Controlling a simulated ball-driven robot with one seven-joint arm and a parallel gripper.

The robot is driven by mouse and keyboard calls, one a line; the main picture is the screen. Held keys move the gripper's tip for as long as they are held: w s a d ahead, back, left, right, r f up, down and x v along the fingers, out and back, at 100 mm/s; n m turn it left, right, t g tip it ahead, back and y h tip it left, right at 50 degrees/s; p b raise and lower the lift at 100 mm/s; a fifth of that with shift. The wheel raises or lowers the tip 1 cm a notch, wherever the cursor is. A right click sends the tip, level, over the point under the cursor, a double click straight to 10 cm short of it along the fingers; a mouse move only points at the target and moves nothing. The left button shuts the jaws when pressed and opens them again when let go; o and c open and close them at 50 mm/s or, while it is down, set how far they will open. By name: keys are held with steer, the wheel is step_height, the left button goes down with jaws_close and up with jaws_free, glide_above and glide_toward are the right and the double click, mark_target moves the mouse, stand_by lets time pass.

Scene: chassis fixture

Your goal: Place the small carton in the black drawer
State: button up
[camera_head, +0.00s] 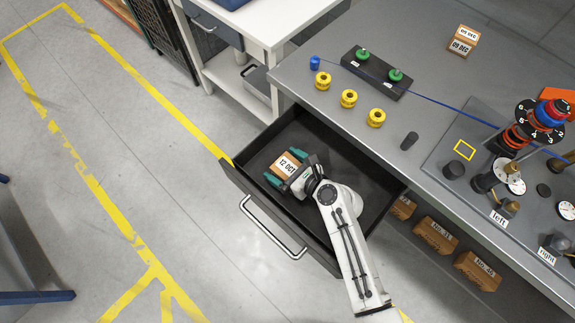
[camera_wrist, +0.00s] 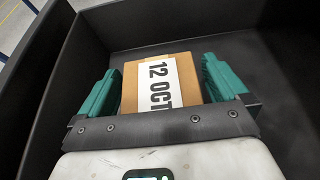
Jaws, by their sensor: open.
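The small carton (camera_head: 285,164) is brown with a white label reading "12 OCT". It is inside the open black drawer (camera_head: 236,187), towards its left part. My gripper (camera_head: 283,169) is open and reaches down into the drawer around the carton. I cannot tell whether the carton touches the drawer floor (camera_wrist: 262,75).
A grey worktop (camera_head: 330,60) above the drawer holds yellow spools (camera_head: 348,98), a black block with green knobs (camera_head: 376,74) and a dial fixture (camera_head: 540,115). Another carton (camera_head: 463,41) marked "09 DEC" stands at the back. The drawer's front wall has a metal handle (camera_head: 272,230).

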steer(key=v, duration=1.2)
steer(key=shift+r, duration=0.25)
